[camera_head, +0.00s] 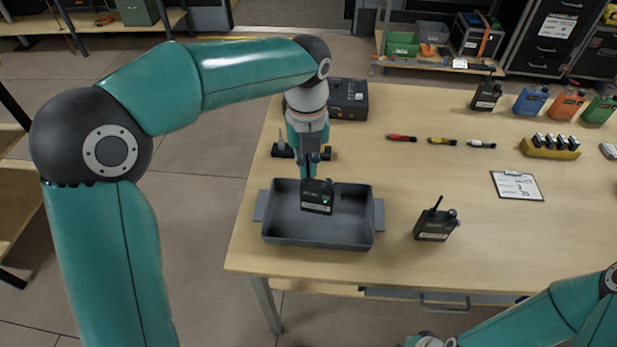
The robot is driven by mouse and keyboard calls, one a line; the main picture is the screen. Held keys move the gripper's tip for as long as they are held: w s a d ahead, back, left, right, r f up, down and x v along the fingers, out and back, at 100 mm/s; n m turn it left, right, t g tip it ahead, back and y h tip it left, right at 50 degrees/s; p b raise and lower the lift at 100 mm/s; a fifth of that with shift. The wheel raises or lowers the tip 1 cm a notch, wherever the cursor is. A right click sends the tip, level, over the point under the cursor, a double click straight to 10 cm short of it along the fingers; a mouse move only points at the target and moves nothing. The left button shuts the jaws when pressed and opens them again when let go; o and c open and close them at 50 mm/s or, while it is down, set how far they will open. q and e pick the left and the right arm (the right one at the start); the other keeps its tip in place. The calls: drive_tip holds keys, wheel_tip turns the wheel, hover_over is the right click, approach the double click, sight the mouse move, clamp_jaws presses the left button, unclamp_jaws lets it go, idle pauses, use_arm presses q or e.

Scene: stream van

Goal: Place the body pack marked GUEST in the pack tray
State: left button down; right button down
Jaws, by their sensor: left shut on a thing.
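My left gripper (312,168) points down over the grey pack tray (281,237) and is shut on a black body pack (317,198). The pack hangs upright within the tray's outline, near its middle. I cannot tell whether it touches the tray floor. The pack has a pale label strip and a small green spot, and its lettering is too small to read. A second black pack (433,228) with a stub antenna stands on the table right of the tray. Its marking is also unreadable. My right arm enters at the lower right, with its gripper out of the frame.
A dark box (348,101) stands behind my left wrist. A black pack (486,96), a blue, an orange and a green one stand at the back right. Several coloured connectors, a yellow battery holder (549,151) and a clipboard (516,186) lie nearer. The table's middle is clear.

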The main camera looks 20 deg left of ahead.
sight(308, 178)
use_arm(q)
wheel_tip(308, 178, down, 4)
drive_tip(key=shift+r, duration=0.1)
drive_tip(key=c, duration=1.8)
unclamp_jaws()
drive_tip(key=o, duration=0.5)
wheel_tip(308, 178, up, 12)
drive_tip(key=shift+p, duration=0.5)
